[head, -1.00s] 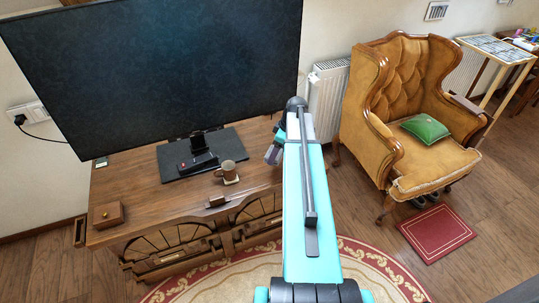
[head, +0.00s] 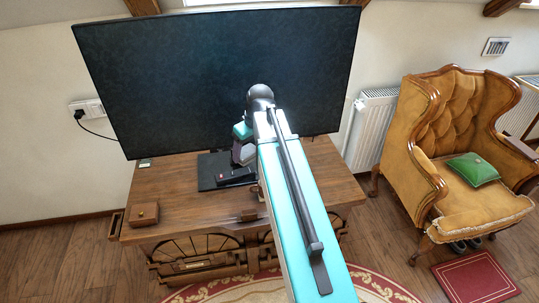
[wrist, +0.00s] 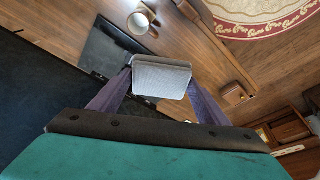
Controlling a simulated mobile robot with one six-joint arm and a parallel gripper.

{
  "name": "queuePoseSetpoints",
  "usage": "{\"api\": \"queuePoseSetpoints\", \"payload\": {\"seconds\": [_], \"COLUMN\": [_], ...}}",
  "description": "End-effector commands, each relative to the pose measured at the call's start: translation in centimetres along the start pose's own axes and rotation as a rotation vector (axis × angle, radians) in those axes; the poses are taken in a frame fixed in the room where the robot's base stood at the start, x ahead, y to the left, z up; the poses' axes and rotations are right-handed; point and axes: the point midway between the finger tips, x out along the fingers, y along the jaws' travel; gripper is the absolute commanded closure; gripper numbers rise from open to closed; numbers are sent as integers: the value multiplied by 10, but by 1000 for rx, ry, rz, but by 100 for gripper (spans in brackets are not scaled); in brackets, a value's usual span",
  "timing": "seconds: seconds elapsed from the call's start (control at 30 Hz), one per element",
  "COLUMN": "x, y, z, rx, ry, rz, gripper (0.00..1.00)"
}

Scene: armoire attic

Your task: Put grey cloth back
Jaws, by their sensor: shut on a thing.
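The grey cloth (wrist: 161,80) looks like a small folded pad in the wrist view. It sits between the two purple fingers of my gripper (wrist: 160,88), which is shut on it. The cloth is held above the wooden cabinet (head: 185,203), apart from its top. In the head view my gripper (head: 243,153) is in front of the lower part of the television, left of my arm's end.
The large television (head: 200,85) stands close behind my gripper. A brown mug (wrist: 140,21) and the black stand base (wrist: 108,50) are on the cabinet. A small wooden box (head: 144,213) sits at its left end. A yellow armchair (head: 440,140) stands at the right, with a radiator (head: 372,130) behind.

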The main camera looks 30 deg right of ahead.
Motion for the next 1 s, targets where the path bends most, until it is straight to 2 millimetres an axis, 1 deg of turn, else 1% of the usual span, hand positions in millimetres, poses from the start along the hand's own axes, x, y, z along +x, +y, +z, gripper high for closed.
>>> {"api": "queuePoseSetpoints", "payload": {"seconds": [0.03, 0.3, 0.5, 0.6, 0.7, 0.8, 1.0], "x": [-7, -44, -69, -79, -86, -90, -91], "y": [-16, -83, -131, -148, -160, -166, -168], "z": [-7, -34, -46, -49, -51, -52, -52], "rx": [7, 93, 157, 183, 202, 213, 219], "ry": [2, 3, 2, 2, 1, 1, 0], "rz": [4, 30, 49, 57, 62, 66, 67], "gripper": [51, 51, 51, 51, 51, 51, 51]}}
